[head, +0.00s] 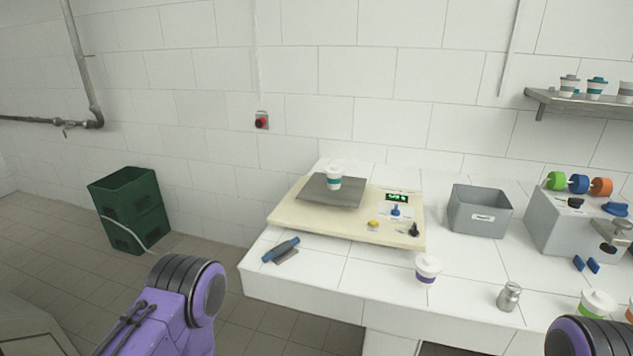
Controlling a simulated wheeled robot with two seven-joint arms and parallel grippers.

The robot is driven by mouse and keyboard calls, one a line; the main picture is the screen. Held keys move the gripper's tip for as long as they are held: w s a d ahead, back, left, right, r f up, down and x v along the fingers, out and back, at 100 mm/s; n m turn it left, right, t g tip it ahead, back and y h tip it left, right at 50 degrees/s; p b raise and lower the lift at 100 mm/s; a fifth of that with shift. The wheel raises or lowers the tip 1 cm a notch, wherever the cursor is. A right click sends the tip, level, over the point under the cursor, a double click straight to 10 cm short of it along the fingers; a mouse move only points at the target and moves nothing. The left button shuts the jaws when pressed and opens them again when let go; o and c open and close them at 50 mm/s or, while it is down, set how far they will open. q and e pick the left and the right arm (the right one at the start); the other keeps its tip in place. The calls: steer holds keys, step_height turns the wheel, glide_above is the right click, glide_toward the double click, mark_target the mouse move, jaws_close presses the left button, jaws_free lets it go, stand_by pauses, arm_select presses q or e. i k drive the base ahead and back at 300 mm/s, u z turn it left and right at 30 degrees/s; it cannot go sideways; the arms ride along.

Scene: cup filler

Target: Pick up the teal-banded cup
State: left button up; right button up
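A white cup with a teal band (334,183) stands upright on the dark square plate of the cream scale (290,205) on the tiled counter. Its white lid is on. Neither of my grippers shows. Only a purple and black link of my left arm is at the bottom left, and a dark, purple-edged part of my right arm at the bottom right corner. Both parts are well apart from the cup in the picture.
A purple-banded cup (427,269) stands near the counter's front edge, and a green-banded cup (597,304) at the lower right. A grey bin (480,211), metal shaker (508,297), blue-handled tool (281,249) and grey dispenser (570,225) surround the scale. A wall shelf (580,103) holds more cups.

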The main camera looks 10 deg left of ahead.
mark_target(334, 181)
steer(key=u, duration=0.95)
steer(key=i, duration=1.15)
steer(key=z, duration=0.35)
